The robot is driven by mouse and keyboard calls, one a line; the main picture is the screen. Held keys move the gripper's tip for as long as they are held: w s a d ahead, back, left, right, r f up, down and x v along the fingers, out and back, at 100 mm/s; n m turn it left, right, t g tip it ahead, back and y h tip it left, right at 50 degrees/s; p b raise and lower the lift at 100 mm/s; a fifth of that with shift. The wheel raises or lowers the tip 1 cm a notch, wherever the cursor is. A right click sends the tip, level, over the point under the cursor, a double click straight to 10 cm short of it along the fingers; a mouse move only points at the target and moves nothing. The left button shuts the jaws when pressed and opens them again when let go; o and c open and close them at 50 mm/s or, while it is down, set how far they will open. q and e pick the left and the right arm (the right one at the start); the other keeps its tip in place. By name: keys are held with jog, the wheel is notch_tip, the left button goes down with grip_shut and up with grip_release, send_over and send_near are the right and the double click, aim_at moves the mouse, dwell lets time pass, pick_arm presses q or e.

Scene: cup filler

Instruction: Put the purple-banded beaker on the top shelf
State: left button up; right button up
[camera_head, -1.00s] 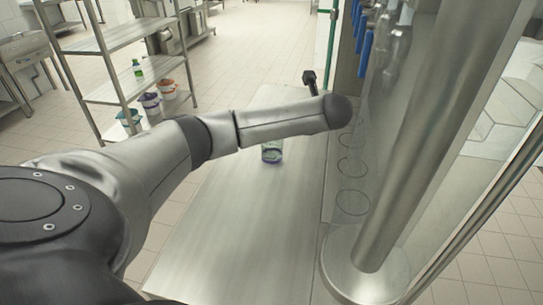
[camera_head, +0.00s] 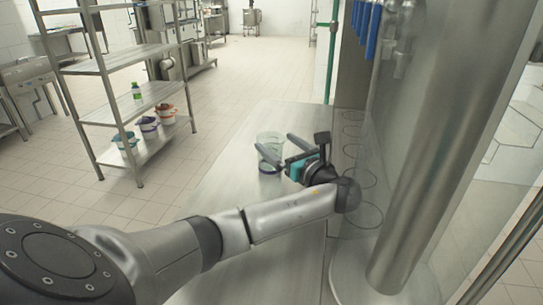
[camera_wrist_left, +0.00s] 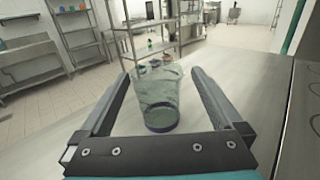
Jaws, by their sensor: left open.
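The clear beaker with a purple band near its base (camera_head: 270,150) stands upright on the steel counter (camera_head: 226,205). My left gripper (camera_head: 274,147) is open, with its fingers pointing left toward the beaker. In the left wrist view the beaker (camera_wrist_left: 157,96) shows between the two spread fingers of the left gripper (camera_wrist_left: 163,78). I cannot tell whether either finger touches it. The metal shelf rack (camera_head: 140,100) stands on the floor at the left, and its top shelf (camera_head: 90,10) is partly cut off by the frame edge. My right gripper is not in view.
A green bottle (camera_head: 137,91) stands on a rack shelf, with several small buckets (camera_head: 148,125) below. The filler machine with a thick steel column (camera_head: 440,130) and blue handles (camera_head: 366,35) stands at the right. Floor between rack and counter is clear.

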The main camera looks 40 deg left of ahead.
pick_arm(q)
jog(key=shift+a, duration=0.95)
jog(key=b+x, duration=0.1)
jog(key=x, duration=0.2)
jog(key=shift+w+a+b, duration=0.1)
jog(key=shift+a+b, duration=0.2)
jog(key=shift+a, duration=0.05)
jog(key=shift+w+a, duration=0.1)
jog(key=shift+a, duration=0.4)
jog(key=shift+c, duration=1.4)
jog(key=c, duration=1)
notch_tip(320, 180, up, 12)
jog(key=p, duration=0.3)
notch_tip(320, 180, up, 8)
jog(key=p, duration=0.2)
send_over(263, 134)
jog(key=shift+w+a, duration=0.25)
jog(key=shift+w, duration=0.1)
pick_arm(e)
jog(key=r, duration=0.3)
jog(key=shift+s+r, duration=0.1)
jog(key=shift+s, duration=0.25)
